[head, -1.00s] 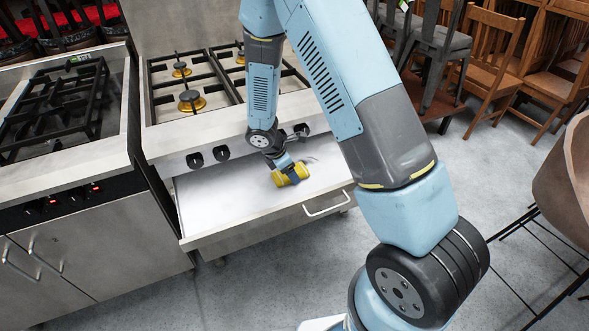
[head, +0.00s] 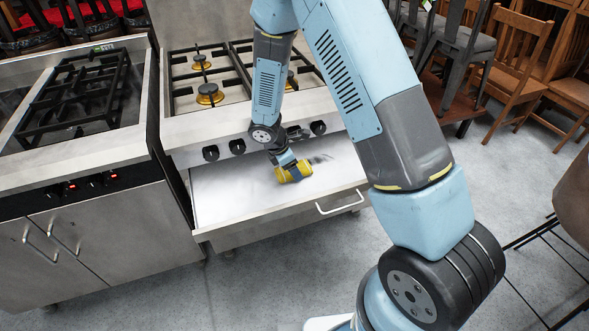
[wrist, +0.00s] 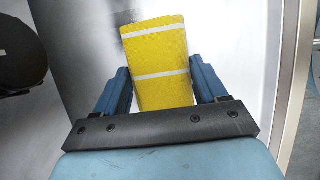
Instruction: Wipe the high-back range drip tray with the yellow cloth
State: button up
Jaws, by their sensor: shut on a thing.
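The high-back range drip tray (head: 235,200) is a pale, flat pull-out tray below the range's knobs, slid out towards the front. A dark smudge (head: 320,158) shows on it to the right of my gripper. My gripper (head: 293,172) is shut on the yellow cloth (head: 288,175), which looks like a folded block at the tray's surface. In the wrist view the yellow cloth (wrist: 158,62), with white stripes, sits between the two blue fingers, over the pale tray (wrist: 235,50). Whether the cloth's underside presses on the tray is hidden.
The range's knobs and front panel (head: 238,147) overhang the tray's back. The tray's handle (head: 340,202) is at its front right. Another cooker (head: 75,160) stands close on the left. Wooden chairs (head: 515,65) stand at the upper right. Grey floor in front is clear.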

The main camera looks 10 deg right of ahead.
aim_at(302, 163)
jog(key=shift+w+a+f, duration=0.1)
jog(key=shift+w, duration=0.55)
jog(key=shift+w+d, duration=0.25)
jog(key=shift+d, duration=0.6)
jog(key=shift+w+d, duration=0.2)
jog(key=shift+d, duration=0.6)
jog(key=shift+w+d, duration=0.25)
jog(key=shift+d, duration=0.95)
jog(key=shift+w+d, duration=0.25)
jog(key=shift+d, duration=0.9)
jog(key=shift+w+d, duration=0.25)
jog(key=shift+d, duration=0.55)
jog(key=shift+w+d, duration=0.3)
jog(key=shift+d, duration=0.55)
jog(key=shift+w+d, duration=0.25)
jog(key=shift+d, duration=0.55)
jog(key=shift+w+d, duration=0.25)
jog(key=shift+d, duration=0.6)
jog(key=shift+w+d, duration=0.2)
jog(key=shift+d, duration=0.6)
